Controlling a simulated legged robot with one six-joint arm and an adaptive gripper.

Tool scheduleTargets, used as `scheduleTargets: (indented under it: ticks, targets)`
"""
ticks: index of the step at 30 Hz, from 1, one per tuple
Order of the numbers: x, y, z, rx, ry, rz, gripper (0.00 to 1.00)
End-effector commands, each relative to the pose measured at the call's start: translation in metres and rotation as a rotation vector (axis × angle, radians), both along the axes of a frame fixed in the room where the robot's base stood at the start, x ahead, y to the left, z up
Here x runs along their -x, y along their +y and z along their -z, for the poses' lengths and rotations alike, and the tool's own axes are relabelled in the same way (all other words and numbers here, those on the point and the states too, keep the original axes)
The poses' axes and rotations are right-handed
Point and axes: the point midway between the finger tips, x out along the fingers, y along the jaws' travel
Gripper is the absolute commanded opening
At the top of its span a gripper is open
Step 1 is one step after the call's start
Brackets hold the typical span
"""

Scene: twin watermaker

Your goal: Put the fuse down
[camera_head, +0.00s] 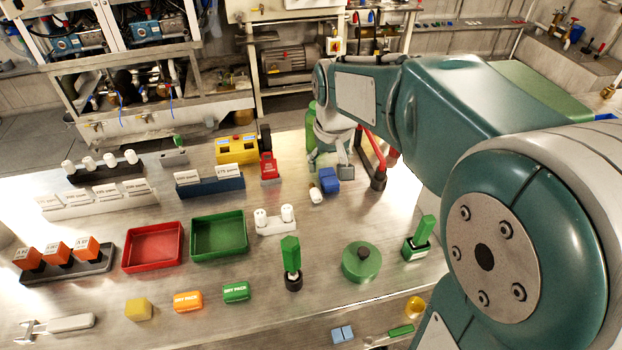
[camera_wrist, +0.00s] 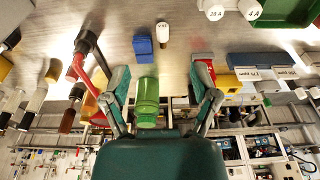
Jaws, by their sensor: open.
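A white fuse (camera_head: 316,193) with a dark end lies on the steel table, just left of a blue block (camera_head: 330,180). In the wrist view the fuse (camera_wrist: 163,34) shows beyond the fingertips, beside the blue block (camera_wrist: 142,48). My gripper (camera_wrist: 162,76) is open, with nothing held between its fingers. In the head view my gripper is partly hidden by my wrist. Two more white fuses stand upright in a white holder (camera_head: 277,228); their tops in the wrist view read 20 A (camera_wrist: 213,11) and 4 A (camera_wrist: 251,10).
A red-handled fitting (camera_head: 378,180) stands close right of my gripper. A green cylinder (camera_wrist: 147,100) is behind the fingers. A red tester (camera_head: 269,168), yellow box (camera_head: 237,150), blue rack (camera_head: 210,187), green tray (camera_head: 219,258) and red tray (camera_head: 153,265) stand left. Bare table lies in front of the fuse.

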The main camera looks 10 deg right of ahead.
Motion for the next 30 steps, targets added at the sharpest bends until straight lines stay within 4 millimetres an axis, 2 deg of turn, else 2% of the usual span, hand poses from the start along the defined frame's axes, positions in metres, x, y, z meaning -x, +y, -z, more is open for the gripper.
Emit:
scheduleTargets:
  ticks: [1, 6, 12, 17, 24, 30]
  targets:
    - [-0.013, 0.000, 0.010, 0.000, 0.026, 0.000, 0.77]
    - [-0.049, 0.001, 0.042, 0.000, 0.095, 0.000, 0.77]
    - [-0.075, 0.001, 0.072, -0.001, 0.149, 0.001, 0.77]
    - [-0.080, 0.001, 0.082, -0.001, 0.160, 0.001, 0.77]
    - [-0.079, 0.001, 0.120, 0.001, 0.162, 0.000, 0.77]
    - [-0.078, 0.001, 0.136, 0.000, 0.158, 0.001, 0.77]
